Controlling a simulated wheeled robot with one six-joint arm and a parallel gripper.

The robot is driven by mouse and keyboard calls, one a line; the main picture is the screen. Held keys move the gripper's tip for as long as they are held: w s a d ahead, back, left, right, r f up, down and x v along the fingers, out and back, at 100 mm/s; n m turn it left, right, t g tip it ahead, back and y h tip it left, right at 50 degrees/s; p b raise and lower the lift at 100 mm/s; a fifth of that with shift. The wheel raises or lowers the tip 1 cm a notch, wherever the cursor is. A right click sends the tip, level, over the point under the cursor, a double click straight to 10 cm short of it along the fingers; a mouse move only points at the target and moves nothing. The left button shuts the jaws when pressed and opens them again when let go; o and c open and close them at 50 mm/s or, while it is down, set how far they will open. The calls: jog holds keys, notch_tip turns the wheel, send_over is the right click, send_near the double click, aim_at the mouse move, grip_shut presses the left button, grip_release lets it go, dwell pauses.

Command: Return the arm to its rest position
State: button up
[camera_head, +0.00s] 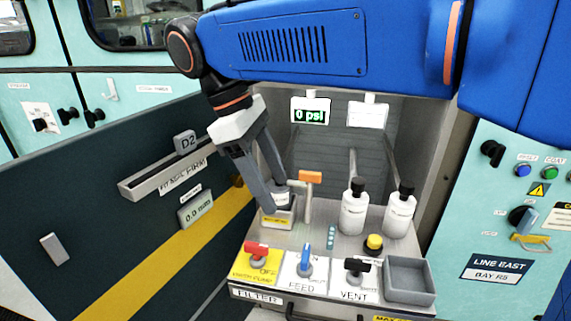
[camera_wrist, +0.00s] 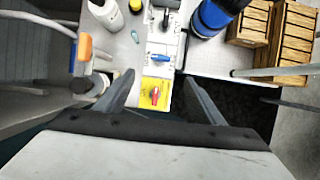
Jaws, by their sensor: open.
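My arm reaches in from the upper right in the head view and bends down at the left. My gripper (camera_head: 275,197) hangs with its two grey fingers pointing down, close by a small grey holder (camera_head: 279,216) with a yellow label. A small white item (camera_head: 282,198) shows at the fingertips; the fingers partly hide it, and I cannot tell whether they touch it. In the wrist view my gripper (camera_wrist: 158,76) has its fingers spread wide, with nothing held between them. The red-handled valve (camera_wrist: 154,96) on its yellow panel shows beyond the gap.
Two white bottles (camera_head: 353,212) (camera_head: 399,211) stand on the shelf, near an orange-handled pipe (camera_head: 310,177). Blue (camera_head: 305,262) and black (camera_head: 355,268) handles and an empty grey bin (camera_head: 408,281) line the front. A dark door panel (camera_head: 100,225) stands at left. Wooden crates (camera_wrist: 294,35) are at right.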

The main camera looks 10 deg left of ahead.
jog(key=w+d+f+m+y, duration=0.1)
jog(key=w+d+f+m, duration=0.15)
jog(key=d, duration=0.55)
jog(key=w+d+f+m+t+y, duration=0.1)
jog(key=d+m+y, duration=0.15)
jog(key=d, duration=0.65)
jog(key=w+d+f+m+y, duration=0.15)
jog(key=d+m, duration=0.25)
jog(key=d, duration=0.4)
jog(key=s+d+f+m+t, duration=0.2)
jog(key=s+d+f+m, duration=0.2)
jog(key=d, duration=0.4)
jog(key=s+d+f+m+t, duration=0.1)
jog(key=s+d+f+m, duration=0.4)
jog(key=d+f, duration=0.3)
jog(key=shift+s+d+f+t+h, duration=0.2)
jog(key=shift+s+d+t+h, duration=0.15)
jog(key=shift+s, duration=0.3)
jog(key=shift+a+r, duration=0.1)
